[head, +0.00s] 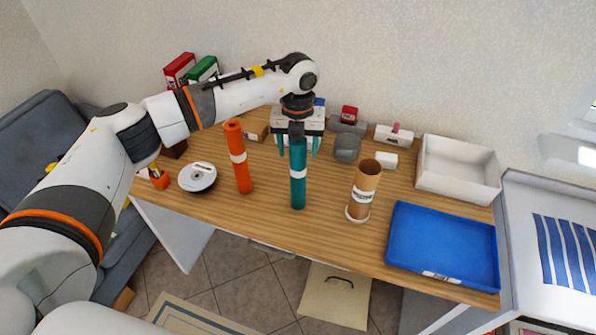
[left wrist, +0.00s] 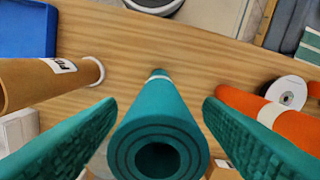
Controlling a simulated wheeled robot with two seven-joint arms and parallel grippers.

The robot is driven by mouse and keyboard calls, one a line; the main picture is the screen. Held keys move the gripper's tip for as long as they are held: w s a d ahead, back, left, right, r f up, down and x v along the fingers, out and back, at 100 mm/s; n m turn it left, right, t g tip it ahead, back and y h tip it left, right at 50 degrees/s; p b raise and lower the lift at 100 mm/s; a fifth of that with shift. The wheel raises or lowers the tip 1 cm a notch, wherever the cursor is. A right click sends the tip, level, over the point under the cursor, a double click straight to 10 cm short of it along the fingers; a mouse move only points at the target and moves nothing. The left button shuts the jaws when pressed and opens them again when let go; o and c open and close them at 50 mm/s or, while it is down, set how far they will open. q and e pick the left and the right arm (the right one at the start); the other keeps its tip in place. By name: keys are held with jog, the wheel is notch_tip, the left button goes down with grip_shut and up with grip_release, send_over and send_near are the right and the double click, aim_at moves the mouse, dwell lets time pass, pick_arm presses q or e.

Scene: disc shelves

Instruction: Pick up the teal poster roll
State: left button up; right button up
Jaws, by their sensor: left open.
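The teal poster roll (head: 298,180) stands upright on the wooden desk (head: 225,215), with a white band around it. My left gripper (head: 297,146) is at its upper end, pointing down, with its teal fingers apart. In the left wrist view the roll (left wrist: 159,128) lies between the two open fingers (left wrist: 160,135), its spiral end facing the camera. A gap shows on both sides, so the fingers do not appear to touch it. My right gripper is not in view.
An orange roll (head: 239,160) stands left of the teal one, beside a disc spindle (head: 198,177). A brown tube (head: 364,190) stands to the right. A blue tray (head: 443,245) and a white bin (head: 458,170) are farther right. Small boxes line the back.

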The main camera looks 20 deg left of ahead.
pick_arm(q)
jog(key=shift+f, duration=0.1)
jog(key=c, duration=1.3)
